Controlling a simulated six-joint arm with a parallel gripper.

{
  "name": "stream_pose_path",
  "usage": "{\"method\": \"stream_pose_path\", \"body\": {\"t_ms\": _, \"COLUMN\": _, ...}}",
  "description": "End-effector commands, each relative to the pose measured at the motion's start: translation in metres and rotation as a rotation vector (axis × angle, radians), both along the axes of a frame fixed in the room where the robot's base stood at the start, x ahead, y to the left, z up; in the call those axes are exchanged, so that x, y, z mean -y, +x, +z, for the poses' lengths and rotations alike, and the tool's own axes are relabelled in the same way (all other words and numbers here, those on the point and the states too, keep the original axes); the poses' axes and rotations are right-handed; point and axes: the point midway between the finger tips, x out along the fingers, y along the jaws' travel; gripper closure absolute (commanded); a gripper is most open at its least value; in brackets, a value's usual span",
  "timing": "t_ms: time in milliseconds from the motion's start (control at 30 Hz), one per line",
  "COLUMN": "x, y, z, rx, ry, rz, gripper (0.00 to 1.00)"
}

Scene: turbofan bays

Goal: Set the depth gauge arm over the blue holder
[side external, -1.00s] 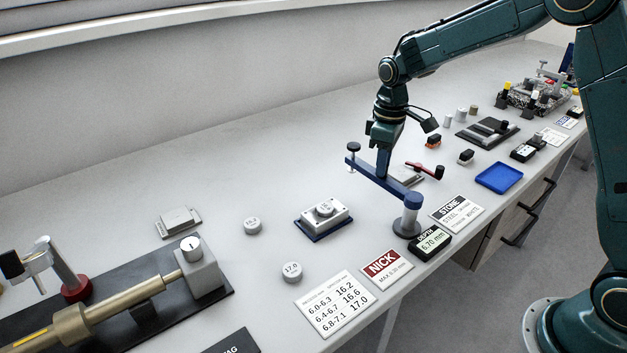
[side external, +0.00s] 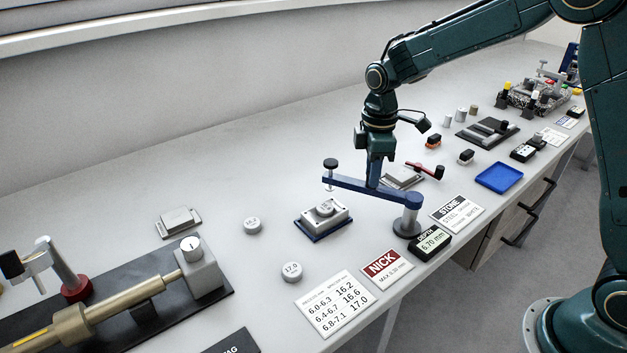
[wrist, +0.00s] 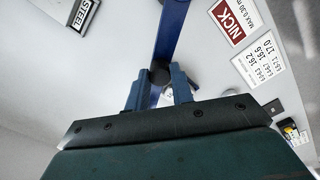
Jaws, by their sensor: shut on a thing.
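The depth gauge arm (side external: 350,185) is a blue bar on a grey post (side external: 408,220) with a round dark base. Its free end carries a dark knob (side external: 330,163) and a thin pin. The blue holder (side external: 323,222) has a blue base and a pale block with a round metal piece on top. The pin end hangs above the table near the holder's far side; I cannot tell whether it is exactly over it. My gripper (side external: 374,184) is shut on the bar, between post and knob. The wrist view shows the bar (wrist: 172,30) between my fingers (wrist: 159,92).
A blue tray (side external: 499,178) and a red-handled tool (side external: 425,170) are to the right.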

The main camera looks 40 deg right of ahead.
Motion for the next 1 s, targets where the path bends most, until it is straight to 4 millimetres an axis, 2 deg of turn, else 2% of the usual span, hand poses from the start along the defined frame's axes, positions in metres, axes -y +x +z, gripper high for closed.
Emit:
{"method": "stream_pose_path", "body": {"t_ms": 400, "x": -0.020, "y": -0.014, "z": 0.001, "rx": 0.002, "ry": 0.000, "rz": 0.261, "gripper": 1.00}}
{"method": "stream_pose_path", "body": {"t_ms": 967, "x": -0.024, "y": -0.018, "z": 0.001, "rx": 0.000, "ry": 0.002, "rz": 0.308, "gripper": 1.00}}
{"method": "stream_pose_path", "body": {"t_ms": 1000, "x": -0.024, "y": -0.018, "z": 0.001, "rx": 0.000, "ry": 0.002, "rz": 0.308, "gripper": 0.71}}
